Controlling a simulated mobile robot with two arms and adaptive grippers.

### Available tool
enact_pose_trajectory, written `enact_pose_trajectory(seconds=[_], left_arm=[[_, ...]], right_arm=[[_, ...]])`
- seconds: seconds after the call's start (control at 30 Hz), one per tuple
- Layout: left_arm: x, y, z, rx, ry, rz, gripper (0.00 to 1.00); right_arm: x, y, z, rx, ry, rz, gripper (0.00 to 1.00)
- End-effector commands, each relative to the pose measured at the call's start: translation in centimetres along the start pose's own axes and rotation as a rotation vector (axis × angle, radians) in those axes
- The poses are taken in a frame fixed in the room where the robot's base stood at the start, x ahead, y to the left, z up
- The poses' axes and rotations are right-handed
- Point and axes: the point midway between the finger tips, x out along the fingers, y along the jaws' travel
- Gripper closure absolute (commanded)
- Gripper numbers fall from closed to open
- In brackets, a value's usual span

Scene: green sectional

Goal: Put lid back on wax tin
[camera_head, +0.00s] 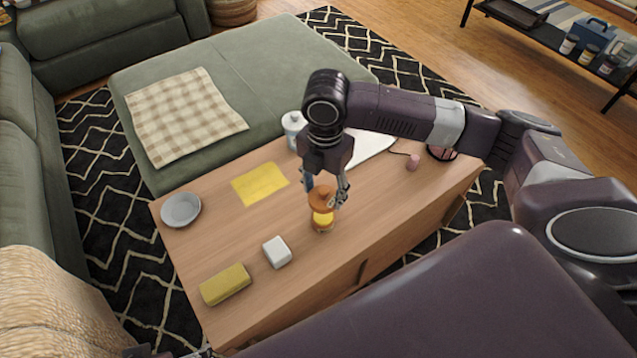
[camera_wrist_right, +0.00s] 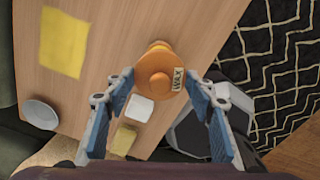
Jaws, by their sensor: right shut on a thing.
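An orange lid (camera_head: 322,195) with a round knob is between the fingertips of my right gripper (camera_head: 325,190). In the right wrist view the lid (camera_wrist_right: 155,82) sits between the fingers of this gripper (camera_wrist_right: 159,77), with a WAX label showing beside it. Below it in the head view is the wax tin (camera_head: 322,218), with a yellow band above its orange base, upright on the table. The lid is over the tin; I cannot tell whether they touch. The lid mostly hides the tin in the wrist view. Small dark parts at the head view's bottom left may be my left gripper.
The wooden table (camera_head: 215,235) holds a white block (camera_head: 277,252), a yellow block (camera_head: 225,284), a grey dish (camera_head: 181,210), a yellow cloth (camera_head: 260,184) and a white canister (camera_head: 293,128). Bare wood lies left of the tin. A green sectional (camera_head: 230,70) stands behind.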

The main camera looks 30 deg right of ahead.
Motion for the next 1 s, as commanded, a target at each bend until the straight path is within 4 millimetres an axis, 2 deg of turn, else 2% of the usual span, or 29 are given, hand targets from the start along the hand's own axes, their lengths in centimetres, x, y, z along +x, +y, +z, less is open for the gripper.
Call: enact_pose_trajectory(seconds=[0.17,0.37,0.7,1.0], left_arm=[[-0.4,0.0,-0.1,0.000,0.010,0.000,0.04],[0.2,0.1,-1.3,0.002,0.061,0.002,0.04],[1.1,0.6,-4.5,0.006,0.207,0.008,0.04],[0.6,0.9,-7.8,0.010,0.330,0.015,0.04]], right_arm=[[0.7,-0.1,0.1,-0.060,-0.001,0.000,0.65],[1.4,-0.1,0.1,-0.062,-0.002,0.000,0.65],[2.9,-0.2,0.0,-0.061,-0.001,0.000,0.65],[2.9,-0.2,0.0,-0.060,-0.001,0.000,0.65]])
